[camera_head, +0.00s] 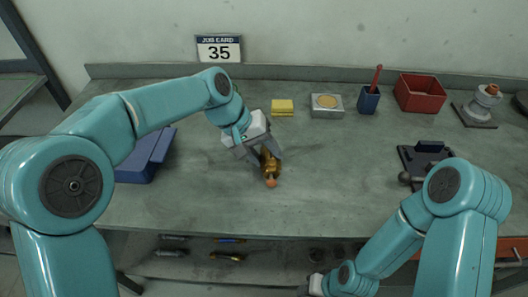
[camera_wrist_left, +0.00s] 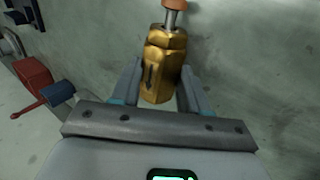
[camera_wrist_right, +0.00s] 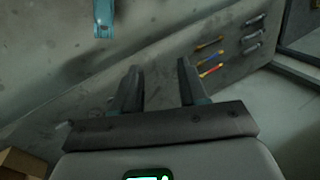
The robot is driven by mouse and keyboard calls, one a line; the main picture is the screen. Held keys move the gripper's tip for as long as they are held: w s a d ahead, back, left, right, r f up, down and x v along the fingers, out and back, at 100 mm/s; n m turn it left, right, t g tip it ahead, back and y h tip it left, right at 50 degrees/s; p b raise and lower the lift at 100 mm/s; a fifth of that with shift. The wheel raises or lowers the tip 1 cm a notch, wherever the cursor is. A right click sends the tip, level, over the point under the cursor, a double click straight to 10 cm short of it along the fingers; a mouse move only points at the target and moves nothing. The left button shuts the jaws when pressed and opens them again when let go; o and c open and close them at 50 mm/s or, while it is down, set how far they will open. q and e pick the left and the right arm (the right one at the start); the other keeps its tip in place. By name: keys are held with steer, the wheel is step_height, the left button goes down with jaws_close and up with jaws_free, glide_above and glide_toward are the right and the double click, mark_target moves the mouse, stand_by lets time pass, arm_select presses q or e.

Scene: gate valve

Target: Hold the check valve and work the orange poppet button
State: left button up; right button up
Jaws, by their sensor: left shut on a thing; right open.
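The brass check valve (camera_head: 268,163) is in my left gripper (camera_head: 262,152), near the middle of the bench. In the left wrist view the check valve (camera_wrist_left: 163,62) sits between the two fingers of the left gripper (camera_wrist_left: 160,85), with a dark arrow mark on its side. The orange poppet button (camera_head: 271,183) is at the valve's end facing the front of the bench. It also shows on a metal stem at the top of the left wrist view (camera_wrist_left: 174,4). My right gripper (camera_wrist_right: 160,85) is open and empty, low by the bench front.
A blue block (camera_head: 145,155) lies left on the bench (camera_head: 215,205). A yellow block (camera_head: 283,107), a metal box (camera_head: 326,105), a blue cup (camera_head: 368,99), a red bin (camera_head: 420,93) and a grey fitting (camera_head: 481,104) stand along the back. A dark fixture (camera_head: 425,160) is at right.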

steer(key=shift+w+f, duration=0.1)
steer(key=shift+f, duration=0.1)
jaws_close()
stand_by(1.4)
